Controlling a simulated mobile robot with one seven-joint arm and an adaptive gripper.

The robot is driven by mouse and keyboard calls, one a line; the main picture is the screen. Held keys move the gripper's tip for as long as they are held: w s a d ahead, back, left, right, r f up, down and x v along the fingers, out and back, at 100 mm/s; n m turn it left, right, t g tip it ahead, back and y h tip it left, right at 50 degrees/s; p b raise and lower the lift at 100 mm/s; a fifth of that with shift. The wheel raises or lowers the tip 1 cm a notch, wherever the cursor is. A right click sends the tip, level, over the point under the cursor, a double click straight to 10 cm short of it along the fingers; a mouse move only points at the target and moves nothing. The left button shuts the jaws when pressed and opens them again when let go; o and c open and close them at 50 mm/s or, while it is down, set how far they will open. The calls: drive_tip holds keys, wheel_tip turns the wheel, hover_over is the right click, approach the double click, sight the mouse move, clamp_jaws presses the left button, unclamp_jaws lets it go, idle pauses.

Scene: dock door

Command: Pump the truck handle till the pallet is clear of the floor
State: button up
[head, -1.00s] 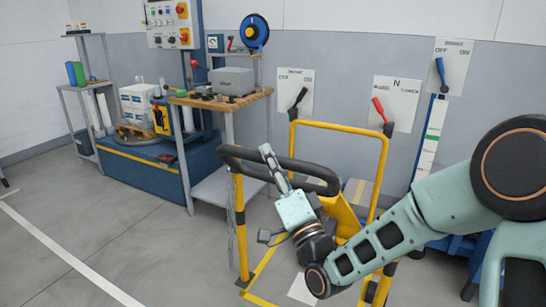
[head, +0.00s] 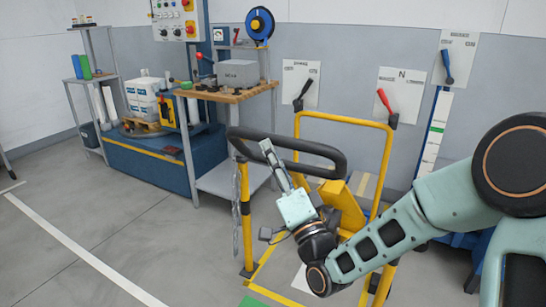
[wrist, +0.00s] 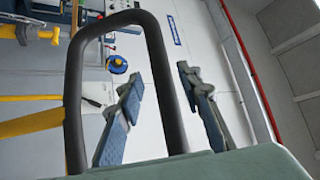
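The truck handle (head: 330,152) is a black closed loop at the centre of the head view, above a yellow truck part (head: 343,203). My gripper (head: 268,147) is at the loop's front side. In the wrist view the handle (wrist: 165,82) shows as a large dark loop. One of its side bars runs between the two spread fingers of my gripper (wrist: 159,73), with gaps visible on both sides. No pallet can be made out at the truck; the space behind the handle and arm is partly hidden.
A yellow tube frame (head: 385,165) stands behind the handle, with a yellow post (head: 245,215) to its left. A workbench (head: 225,93) and a blue platform (head: 150,160) with stacked white cartons (head: 145,95) stand further left. Wall levers are behind. The left floor is clear.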

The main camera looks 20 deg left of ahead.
drive_tip(key=v, duration=0.7)
drive_tip(key=shift+s+d, duration=0.15)
idle(0.3)
